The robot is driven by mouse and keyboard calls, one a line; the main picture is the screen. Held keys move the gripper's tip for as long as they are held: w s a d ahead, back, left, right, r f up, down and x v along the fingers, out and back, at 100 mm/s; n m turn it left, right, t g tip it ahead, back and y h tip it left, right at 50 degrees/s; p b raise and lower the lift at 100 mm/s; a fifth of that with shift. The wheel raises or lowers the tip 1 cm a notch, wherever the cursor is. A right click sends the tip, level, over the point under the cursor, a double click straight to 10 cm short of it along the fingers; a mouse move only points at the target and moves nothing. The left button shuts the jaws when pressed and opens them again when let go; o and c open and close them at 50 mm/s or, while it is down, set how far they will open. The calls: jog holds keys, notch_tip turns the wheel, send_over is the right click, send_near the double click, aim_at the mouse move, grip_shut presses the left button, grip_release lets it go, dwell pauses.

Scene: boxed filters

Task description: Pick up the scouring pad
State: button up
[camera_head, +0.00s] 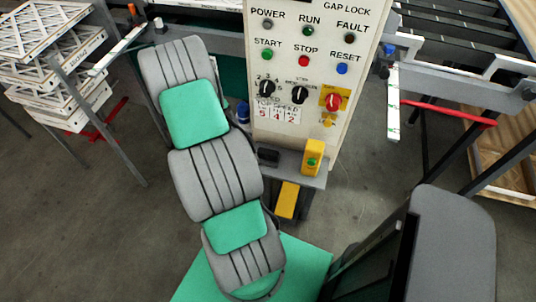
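I cannot pick out the scouring pad for sure. A small dark block (268,157) lies on the left part of the grey ledge (292,173) below the control panel. It is too small and dark to tell what it is. A yellow box (313,157) with a green spot on its front stands at the right end of the same ledge. No gripper fingers show. A large dark grey rounded shape at the lower right may be part of my arm.
The control panel (303,70) with buttons and knobs stands behind the ledge. Stacked slatted frames (50,30) are at the upper left. Grey floor (70,230) at the left is clear.

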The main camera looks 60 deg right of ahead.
aim_at(267, 151)
jog(key=s+p, duration=0.1)
jog(key=s, duration=0.2)
jog(key=s+d+p, duration=0.1)
jog(key=s, duration=0.3)
jog(key=s+p, duration=0.1)
jog(key=s, duration=0.3)
jog(key=shift+d+r, duration=0.15)
jog(key=shift+d, duration=0.15)
jog(key=shift+s+f, duration=0.25)
jog(key=p+x, duration=0.1)
jog(key=x, duration=0.3)
jog(key=shift+f, duration=0.35)
jog(key=c, duration=1.5)
